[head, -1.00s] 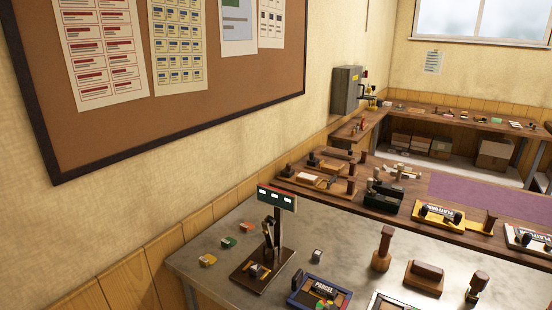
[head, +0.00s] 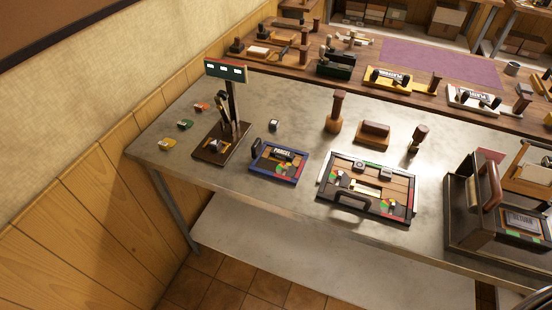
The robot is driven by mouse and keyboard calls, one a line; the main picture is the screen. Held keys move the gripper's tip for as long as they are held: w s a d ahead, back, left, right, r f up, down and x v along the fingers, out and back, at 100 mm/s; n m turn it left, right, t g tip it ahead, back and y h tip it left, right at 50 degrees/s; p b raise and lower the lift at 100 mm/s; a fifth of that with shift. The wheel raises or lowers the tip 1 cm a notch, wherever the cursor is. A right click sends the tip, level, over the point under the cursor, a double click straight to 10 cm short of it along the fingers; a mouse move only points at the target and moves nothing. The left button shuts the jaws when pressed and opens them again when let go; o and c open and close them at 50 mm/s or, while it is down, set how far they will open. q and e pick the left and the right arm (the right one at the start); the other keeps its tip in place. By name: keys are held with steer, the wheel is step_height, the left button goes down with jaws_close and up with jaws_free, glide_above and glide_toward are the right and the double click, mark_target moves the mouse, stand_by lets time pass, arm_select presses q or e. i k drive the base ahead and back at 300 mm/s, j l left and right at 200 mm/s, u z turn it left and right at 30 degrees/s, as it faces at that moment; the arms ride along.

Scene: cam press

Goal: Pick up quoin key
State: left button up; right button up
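I cannot tell for certain which thing is the quoin key. A small tool with a dark wooden handle (head: 419,138) stands on the grey metal table (head: 230,180), right of a wooden block (head: 373,134). A taller wooden mallet-like tool (head: 336,110) stands left of that block. A small dark piece (head: 273,126) sits farther left. Neither of my grippers shows in the head view.
A blue-framed form marked PARCEL (head: 280,163) and a larger tray-like frame (head: 368,187) lie near the front edge. A dark stand with a green sign (head: 226,70) is at left, a heavy press (head: 497,215) at right. A wooden bench (head: 300,60) runs behind.

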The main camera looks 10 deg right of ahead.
mark_target(421, 133)
steer(key=i+j+z, duration=0.25)
steer(key=z, duration=0.15)
steer(key=i+j+z, duration=0.2)
steer(key=j+z, duration=0.15)
steer(key=i+j+z, duration=0.15)
steer(key=j+z, duration=0.25)
